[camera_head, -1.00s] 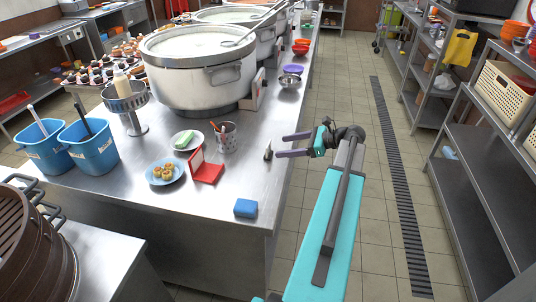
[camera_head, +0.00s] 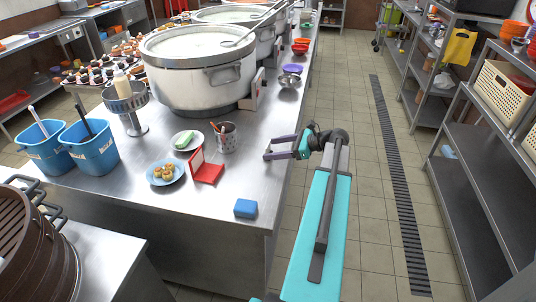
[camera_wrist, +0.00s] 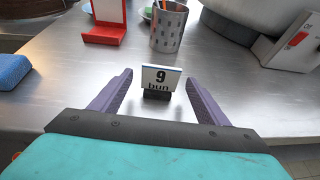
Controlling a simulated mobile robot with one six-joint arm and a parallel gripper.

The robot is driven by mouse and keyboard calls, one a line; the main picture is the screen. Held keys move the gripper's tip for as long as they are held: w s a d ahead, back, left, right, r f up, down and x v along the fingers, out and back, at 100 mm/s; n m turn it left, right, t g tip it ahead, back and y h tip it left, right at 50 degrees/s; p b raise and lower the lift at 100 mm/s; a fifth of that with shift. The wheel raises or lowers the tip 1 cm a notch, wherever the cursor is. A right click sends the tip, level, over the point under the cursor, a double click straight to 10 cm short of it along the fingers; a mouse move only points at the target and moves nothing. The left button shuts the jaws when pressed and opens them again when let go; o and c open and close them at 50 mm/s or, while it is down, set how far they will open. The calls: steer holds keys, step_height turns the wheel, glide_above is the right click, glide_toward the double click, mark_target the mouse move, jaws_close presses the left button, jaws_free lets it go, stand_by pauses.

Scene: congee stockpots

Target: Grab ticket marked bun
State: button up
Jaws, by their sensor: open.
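The ticket marked bun (camera_wrist: 160,78) is a small white card with a blue top edge, a black "9" and the word "bun". It stands upright in a small dark holder (camera_wrist: 157,95) on the steel counter. My gripper (camera_wrist: 158,90) is open in the wrist view, with one purple finger on each side of the ticket and a gap to each. I cannot tell whether the fingertips reach fully past the card. In the head view my gripper (camera_head: 268,149) is at the counter's right edge, and the ticket is hidden or too small to make out there.
A red stand (camera_head: 207,171), a perforated metal cup (camera_head: 226,142) with utensils and a blue sponge (camera_head: 245,208) are on the counter nearby. A large stockpot (camera_head: 200,75) stands behind. Plates of food sit to the left. Clear counter surrounds the ticket.

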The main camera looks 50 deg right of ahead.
stand_by(0.3)
steer(key=c, duration=1.1)
steer(key=shift+r, duration=0.15)
steer(key=shift+c, duration=0.2)
steer(key=shift+r+b, duration=0.3)
steer(key=shift+r, duration=1.05)
steer(key=shift+d+r, duration=0.2)
steer(key=shift+r, duration=0.1)
steer(key=s+d+b, duration=0.1)
steer(key=s+d, duration=0.2)
steer(key=d, duration=0.4)
steer(key=s+d+r+b, duration=0.1)
steer(key=s+d, duration=0.3)
steer(key=d, duration=0.3)
steer(key=shift+r, duration=0.2)
